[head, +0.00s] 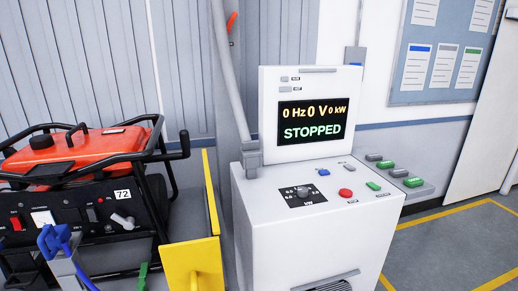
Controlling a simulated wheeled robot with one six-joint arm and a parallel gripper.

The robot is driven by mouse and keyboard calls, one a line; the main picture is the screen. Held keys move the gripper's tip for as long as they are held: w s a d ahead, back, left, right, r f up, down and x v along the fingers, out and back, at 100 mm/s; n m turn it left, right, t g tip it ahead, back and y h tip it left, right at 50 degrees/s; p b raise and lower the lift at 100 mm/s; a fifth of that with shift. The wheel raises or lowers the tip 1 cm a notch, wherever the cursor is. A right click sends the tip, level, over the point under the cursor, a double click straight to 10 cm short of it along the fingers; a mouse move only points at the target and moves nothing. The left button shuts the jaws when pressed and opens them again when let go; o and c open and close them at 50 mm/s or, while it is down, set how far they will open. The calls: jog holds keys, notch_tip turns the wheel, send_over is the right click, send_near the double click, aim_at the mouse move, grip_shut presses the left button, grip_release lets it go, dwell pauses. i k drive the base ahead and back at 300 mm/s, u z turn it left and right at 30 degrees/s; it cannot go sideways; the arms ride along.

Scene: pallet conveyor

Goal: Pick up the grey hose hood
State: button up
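The grey hose hood (251,157) is a small block-like piece at the lower end of a grey hose (228,70). The hose comes down from the top of the view. The hood sits at the upper left edge of a white control cabinet (310,235), beside its display panel. I cannot tell whether it is hooked on or only resting there. My gripper is not in view.
A red generator (75,152) in a black tube frame stands at left. A yellow panel (192,262) stands between it and the cabinet. The cabinet's screen (311,120) reads STOPPED. Grey floor (445,250) with yellow lines is clear at right.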

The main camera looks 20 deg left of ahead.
aim_at(250, 155)
jog(key=u, duration=0.35)
jog(key=i, duration=0.75)
jog(key=u, duration=1)
jog(key=i, duration=0.35)
jog(key=u, duration=0.25)
